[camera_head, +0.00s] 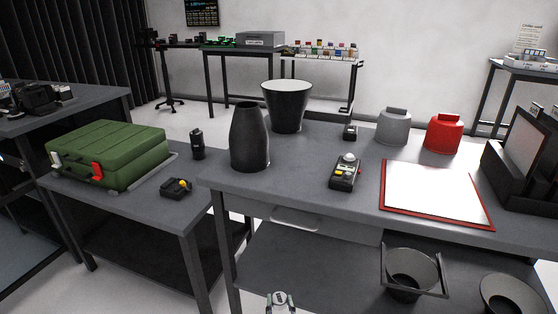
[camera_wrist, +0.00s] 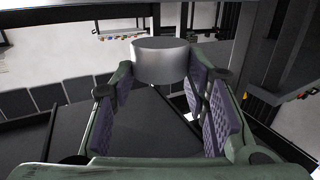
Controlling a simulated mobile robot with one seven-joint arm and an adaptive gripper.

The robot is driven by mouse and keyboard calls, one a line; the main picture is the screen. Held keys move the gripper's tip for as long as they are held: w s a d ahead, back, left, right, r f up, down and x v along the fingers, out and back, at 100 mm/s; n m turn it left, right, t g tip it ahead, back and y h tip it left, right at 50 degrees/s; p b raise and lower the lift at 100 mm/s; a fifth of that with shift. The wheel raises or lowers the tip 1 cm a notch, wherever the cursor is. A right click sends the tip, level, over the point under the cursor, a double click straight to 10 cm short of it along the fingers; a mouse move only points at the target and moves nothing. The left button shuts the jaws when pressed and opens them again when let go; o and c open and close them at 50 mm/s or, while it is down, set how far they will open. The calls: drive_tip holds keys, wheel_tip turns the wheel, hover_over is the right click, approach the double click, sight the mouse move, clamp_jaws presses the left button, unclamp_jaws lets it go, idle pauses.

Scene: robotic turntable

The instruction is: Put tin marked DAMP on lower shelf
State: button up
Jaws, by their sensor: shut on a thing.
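In the wrist view, a plain silvery-grey cylinder, apparently the tin (camera_wrist: 160,62), sits between the finger pads of my gripper (camera_wrist: 160,85). My gripper is shut on it near the fingertips. No DAMP mark shows on the side I see. In the camera_head view, only a small pale part, perhaps of my arm or gripper, shows at the bottom edge; the tin cannot be made out there. The lower shelf (camera_head: 310,262) lies under the grey workbench (camera_head: 300,194). Its left and middle part looks bare.
Dark round vessels (camera_head: 408,275) (camera_head: 508,296) stand at the shelf's right. A drawer (camera_head: 296,219) hangs under the bench top. On top are a dark vase (camera_head: 249,140), a wide pot (camera_head: 287,105), grey (camera_head: 393,127) and red (camera_head: 443,133) canisters and a red-framed board (camera_head: 435,192).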

sight(279, 309)
drive_tip(key=shift+m+h, duration=0.6)
drive_tip(key=shift+h, duration=0.2)
drive_tip(key=s, duration=0.1)
drive_tip(key=s+f, duration=0.1)
drive_tip(key=s, duration=0.2)
drive_tip(key=shift+s+f, duration=0.15)
drive_tip(key=shift+f, duration=0.2)
drive_tip(key=shift+s+a+r, duration=0.15)
drive_tip(key=shift+s+a, duration=0.05)
drive_tip(key=shift+s, duration=0.15)
